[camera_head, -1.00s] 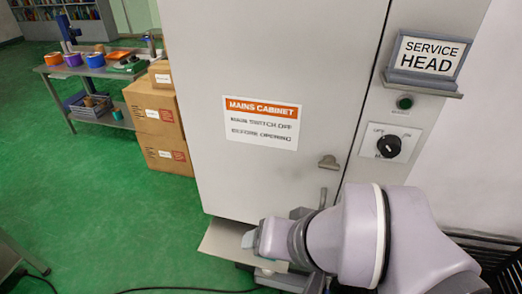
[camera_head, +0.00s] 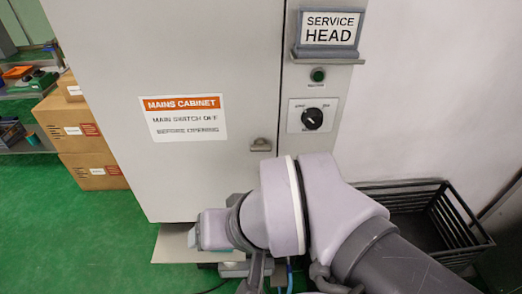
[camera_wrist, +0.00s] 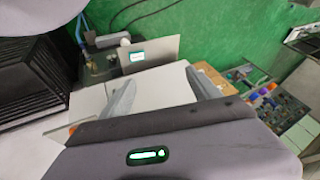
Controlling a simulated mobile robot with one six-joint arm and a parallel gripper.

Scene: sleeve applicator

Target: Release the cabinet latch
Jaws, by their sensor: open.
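The grey-white mains cabinet (camera_head: 190,80) fills the left and middle of the head view, its door closed. A small grey latch (camera_head: 261,145) sits near the door's right edge, right of the orange-and-white mains cabinet sign (camera_head: 184,118). My arm stands in front of the cabinet's lower part, below the latch, and hides that area. My gripper (camera_wrist: 160,76) shows in the wrist view with its two grey fingers apart and nothing between them. A pale surface lies beyond the fingers. I cannot make out the latch in the wrist view.
Right of the door are a black rotary switch (camera_head: 312,118), a green button (camera_head: 318,75) and a service head sign (camera_head: 330,27). A black slatted crate (camera_head: 440,215) stands at the right. Cardboard boxes (camera_head: 78,135) stand left of the cabinet, with open green floor before them.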

